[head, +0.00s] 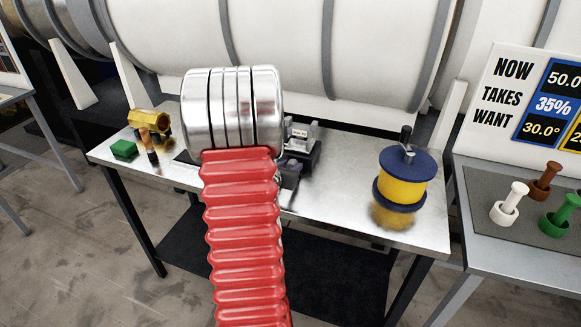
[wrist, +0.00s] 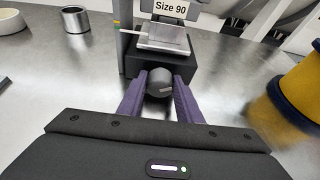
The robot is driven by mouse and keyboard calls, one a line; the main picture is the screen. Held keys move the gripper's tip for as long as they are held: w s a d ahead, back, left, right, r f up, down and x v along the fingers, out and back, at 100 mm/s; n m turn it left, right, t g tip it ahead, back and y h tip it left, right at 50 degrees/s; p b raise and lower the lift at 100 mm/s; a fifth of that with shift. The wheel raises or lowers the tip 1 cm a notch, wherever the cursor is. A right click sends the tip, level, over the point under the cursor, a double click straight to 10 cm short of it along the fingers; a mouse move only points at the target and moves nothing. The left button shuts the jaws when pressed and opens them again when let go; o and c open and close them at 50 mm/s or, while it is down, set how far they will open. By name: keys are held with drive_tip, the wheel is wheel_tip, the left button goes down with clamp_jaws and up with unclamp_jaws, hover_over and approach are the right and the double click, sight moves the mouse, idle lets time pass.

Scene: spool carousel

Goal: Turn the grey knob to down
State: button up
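The grey knob (wrist: 160,84) is a round dark grey cap on the front of a black device (wrist: 187,64) in the wrist view. A faint lighter mark shows low on its face; its pointing direction is too small to read surely. My gripper (wrist: 160,80) has its two purple fingers on either side of the knob, very close to it. The frames do not show clearly whether they press on it. In the head view the device (head: 304,150) shows partly behind my red-sleeved arm, which hides the knob and most of the gripper.
A "Size 90" label (wrist: 171,8) stands above a pale metal block. A yellow spool with blue flanges (head: 403,185) stands at the table's right. A brass nut (head: 147,121) and a green block (head: 124,150) are at its left. The table (head: 335,200) is clear between device and spool.

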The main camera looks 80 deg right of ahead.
drive_tip(key=c, duration=0.6)
drive_tip(key=shift+o, duration=0.2)
drive_tip(key=shift+w+n, duration=0.1)
drive_tip(key=shift+n, duration=0.2)
drive_tip(key=shift+w+n+g, duration=0.1)
drive_tip(key=shift+n+g, duration=0.7)
drive_tip(key=o, duration=1.1)
